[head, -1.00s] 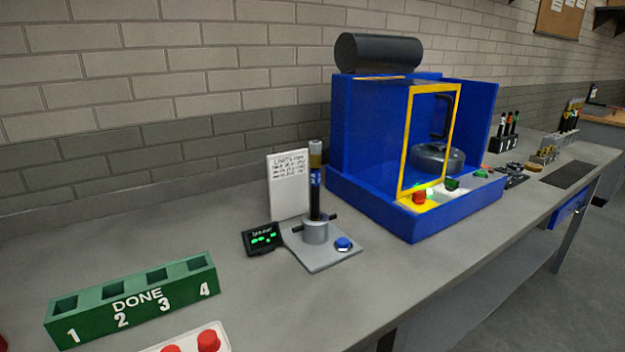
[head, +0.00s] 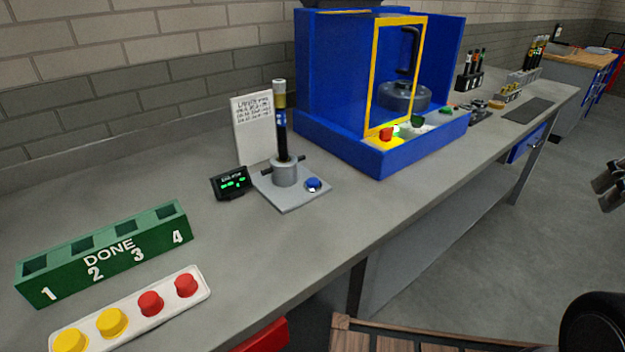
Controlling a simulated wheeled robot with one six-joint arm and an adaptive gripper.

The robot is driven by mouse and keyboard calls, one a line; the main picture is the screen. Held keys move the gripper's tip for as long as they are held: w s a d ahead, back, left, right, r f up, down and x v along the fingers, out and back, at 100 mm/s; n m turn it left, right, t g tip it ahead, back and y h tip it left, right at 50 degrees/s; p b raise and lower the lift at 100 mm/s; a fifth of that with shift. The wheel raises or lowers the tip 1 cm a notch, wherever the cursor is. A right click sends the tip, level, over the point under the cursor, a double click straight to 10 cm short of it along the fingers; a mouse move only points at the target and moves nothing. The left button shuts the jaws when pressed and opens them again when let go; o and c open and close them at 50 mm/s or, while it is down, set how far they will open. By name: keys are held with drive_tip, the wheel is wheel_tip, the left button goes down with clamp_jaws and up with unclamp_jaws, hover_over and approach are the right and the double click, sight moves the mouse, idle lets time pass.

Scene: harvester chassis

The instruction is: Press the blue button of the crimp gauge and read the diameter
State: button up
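The crimp gauge (head: 285,174) stands on the grey bench left of centre, a grey base plate with a round collar. Its blue button (head: 313,184) is on the plate's right side, with nothing touching it. A dark hose piece with a metallic top end (head: 280,105) stands upright in the collar. The small black display (head: 231,182) beside the gauge shows green characters, too small to read. What seem to be the metallic fingertips of my gripper (head: 608,186) show at the right edge, far from the button and partly cut off; their opening is unclear.
A white card (head: 254,130) with writing stands behind the gauge. A blue machine (head: 340,100) with a yellow-framed door is to its right. A green DONE rack (head: 110,255) and a white strip of yellow and red buttons (head: 130,308) are at the left. Bench before the gauge is clear.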

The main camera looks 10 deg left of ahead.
clamp_jaws()
idle(1.3)
